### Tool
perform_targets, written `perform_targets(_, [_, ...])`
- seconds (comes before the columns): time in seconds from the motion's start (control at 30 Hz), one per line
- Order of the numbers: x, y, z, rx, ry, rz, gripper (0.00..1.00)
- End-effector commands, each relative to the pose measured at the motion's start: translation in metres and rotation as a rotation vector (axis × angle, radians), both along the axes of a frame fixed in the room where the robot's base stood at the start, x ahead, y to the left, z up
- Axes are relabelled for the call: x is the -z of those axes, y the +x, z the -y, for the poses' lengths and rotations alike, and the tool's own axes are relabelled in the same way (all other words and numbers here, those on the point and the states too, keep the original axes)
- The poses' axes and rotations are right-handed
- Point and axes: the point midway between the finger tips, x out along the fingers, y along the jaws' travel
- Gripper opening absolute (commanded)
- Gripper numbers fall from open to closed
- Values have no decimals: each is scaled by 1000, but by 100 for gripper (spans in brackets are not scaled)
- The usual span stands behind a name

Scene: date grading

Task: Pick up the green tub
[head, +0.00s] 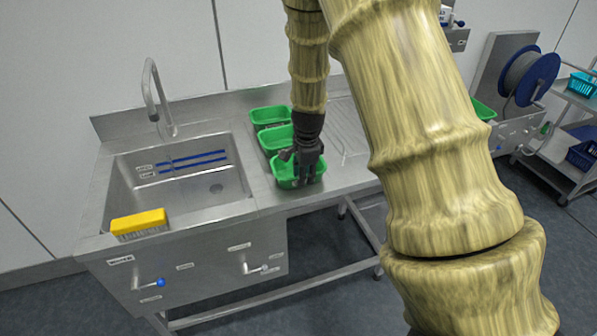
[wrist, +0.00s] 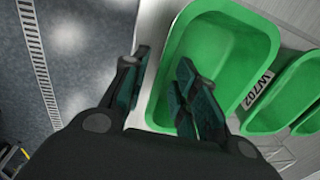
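Three green tubs stand in a row on the steel drainboard: a front tub (head: 281,177), a middle tub (head: 274,140) and a back tub (head: 268,116). My gripper (head: 299,176) is at the front tub, pointing down. In the wrist view my gripper (wrist: 165,75) is open, its fingers apart. One finger is over the inside of the nearest tub (wrist: 225,45), and the other is outside its side wall, with the rim between them. I cannot tell whether either finger touches. That tub looks empty and bears a label. Two more tubs are partly cut off at right.
A steel sink (head: 185,190) with a tap (head: 155,95) lies left of the tubs. A yellow brush (head: 139,222) sits on its front left corner. A blue hose reel (head: 529,75) and a cart (head: 575,140) stand at the right. My arm hides part of the bench.

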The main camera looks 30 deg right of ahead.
Motion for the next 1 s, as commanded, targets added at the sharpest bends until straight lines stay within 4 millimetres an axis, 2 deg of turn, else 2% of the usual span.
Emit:
perform_targets(0.4, [36,8,3,0,0,-1,29])
perform_targets(0.73, [40,8,3,-1,0,-1,29])
perform_targets(0.77, [40,8,3,-1,0,-1,25])
perform_targets(0.9, [40,8,3,-1,0,-1,0])
perform_targets(1.0, [40,8,3,-1,0,-1,0])
